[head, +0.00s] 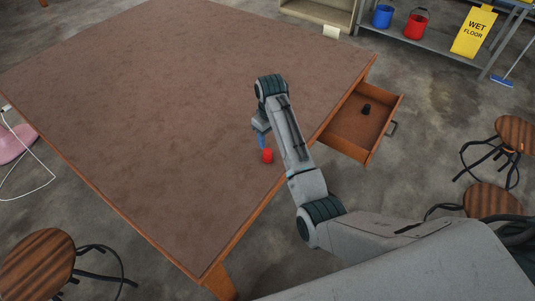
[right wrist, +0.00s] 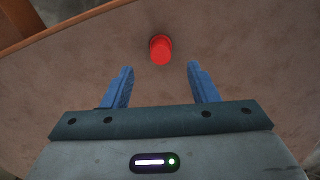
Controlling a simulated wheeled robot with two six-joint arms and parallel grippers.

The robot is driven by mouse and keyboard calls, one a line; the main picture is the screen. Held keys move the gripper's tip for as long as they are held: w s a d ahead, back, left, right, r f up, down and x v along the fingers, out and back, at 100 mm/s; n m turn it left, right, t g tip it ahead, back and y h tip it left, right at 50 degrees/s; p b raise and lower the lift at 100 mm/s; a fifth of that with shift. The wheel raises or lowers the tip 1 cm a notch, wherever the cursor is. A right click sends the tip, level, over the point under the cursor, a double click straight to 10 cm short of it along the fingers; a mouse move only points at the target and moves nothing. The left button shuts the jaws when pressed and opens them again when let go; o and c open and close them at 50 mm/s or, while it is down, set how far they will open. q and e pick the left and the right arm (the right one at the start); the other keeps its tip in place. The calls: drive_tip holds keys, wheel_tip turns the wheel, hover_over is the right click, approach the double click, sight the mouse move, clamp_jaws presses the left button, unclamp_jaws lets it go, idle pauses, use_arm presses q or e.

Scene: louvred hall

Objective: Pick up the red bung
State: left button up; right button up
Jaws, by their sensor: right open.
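The red bung (head: 267,156) stands on the brown table (head: 170,110), close to its right edge in the head view. In the right wrist view the bung (right wrist: 160,49) is ahead of the fingertips, roughly centred between their lines. My right gripper (right wrist: 160,72) is open and empty, with its two blue fingers apart on either side. In the head view my right gripper (head: 262,142) is just above and beside the bung, partly hidden by my arm. My left gripper is in neither view.
An open drawer (head: 343,148) with a small black object (head: 366,109) juts from the table's right side. Wooden stools (head: 36,262) stand around. A shelf with a blue bucket (head: 382,16) and a red bucket (head: 416,25) is at the back. Most of the tabletop is bare.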

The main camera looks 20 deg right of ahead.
sight(268, 151)
drive_tip(key=shift+w+a+r, duration=0.3)
drive_tip(key=shift+w+r, duration=0.15)
drive_tip(key=shift+w, duration=0.1)
drive_tip(key=shift+w+a+f, duration=0.1)
wheel_tip(268, 151, down, 5)
drive_tip(key=shift+f+p, duration=0.1)
drive_tip(key=shift+p, duration=0.5)
drive_tip(key=shift+f, duration=0.25)
wheel_tip(268, 151, down, 4)
drive_tip(key=shift+r+p, duration=0.2)
drive_tip(key=shift+p, duration=0.6)
drive_tip(key=shift+f, duration=0.45)
drive_tip(key=c, duration=1)
